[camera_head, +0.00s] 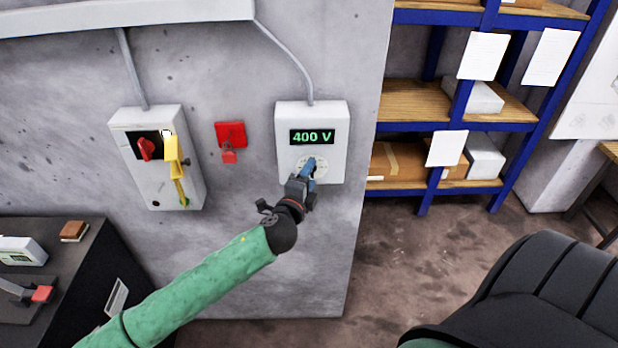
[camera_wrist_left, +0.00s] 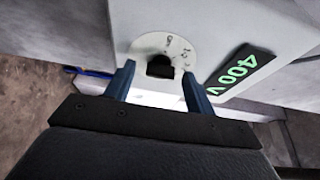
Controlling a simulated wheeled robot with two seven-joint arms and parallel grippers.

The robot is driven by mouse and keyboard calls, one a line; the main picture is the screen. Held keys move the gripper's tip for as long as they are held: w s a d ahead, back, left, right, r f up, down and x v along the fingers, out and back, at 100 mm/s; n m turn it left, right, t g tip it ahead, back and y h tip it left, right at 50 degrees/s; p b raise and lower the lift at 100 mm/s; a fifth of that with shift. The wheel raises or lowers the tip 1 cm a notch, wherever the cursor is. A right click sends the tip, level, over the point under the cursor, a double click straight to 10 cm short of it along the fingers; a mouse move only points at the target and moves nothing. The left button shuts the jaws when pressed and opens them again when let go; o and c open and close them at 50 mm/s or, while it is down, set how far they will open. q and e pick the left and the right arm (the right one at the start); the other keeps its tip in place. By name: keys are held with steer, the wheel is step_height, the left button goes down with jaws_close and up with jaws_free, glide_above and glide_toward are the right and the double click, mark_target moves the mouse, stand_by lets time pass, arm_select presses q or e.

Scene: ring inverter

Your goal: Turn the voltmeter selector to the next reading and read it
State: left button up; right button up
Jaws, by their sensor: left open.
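The voltmeter (camera_head: 340,122) is a white box on the grey wall. Its black display (camera_head: 312,137) reads 400 V in green, and the same reading shows in the left wrist view (camera_wrist_left: 240,70). The black selector knob (camera_wrist_left: 160,66) sits on a pale round dial (camera_wrist_left: 165,42) with small marks that I cannot fully read. My left gripper (camera_head: 310,166) is at the dial, with its blue fingers open on either side of the knob in the left wrist view (camera_wrist_left: 158,80). I see a gap between knob and fingers. In the head view the gripper hides the knob.
Left of the voltmeter are a red wall fitting (camera_head: 230,135) and a white switch box (camera_head: 155,185) with a red knob and yellow tag. A dark bench (camera_head: 85,265) stands at lower left. Blue shelving (camera_head: 435,110) stands right, beyond the wall's edge.

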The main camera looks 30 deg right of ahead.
arm_select(q)
steer(key=b+v, duration=0.4)
steer(key=v, duration=0.3)
steer(key=shift+s+a, duration=0.25)
steer(key=shift+a, duration=0.05)
arm_select(e)
steer(key=shift+w+a+f, duration=0.1)
steer(key=shift+w+f, duration=0.35)
steer(key=shift+w, duration=0.25)
steer(key=shift+w+a+f, duration=0.1)
steer(key=shift+w+f, duration=0.35)
steer(key=shift+w, duration=0.25)
steer(key=shift+w+a+f, duration=0.1)
steer(key=shift+w+f, duration=0.35)
steer(key=shift+w, duration=0.25)
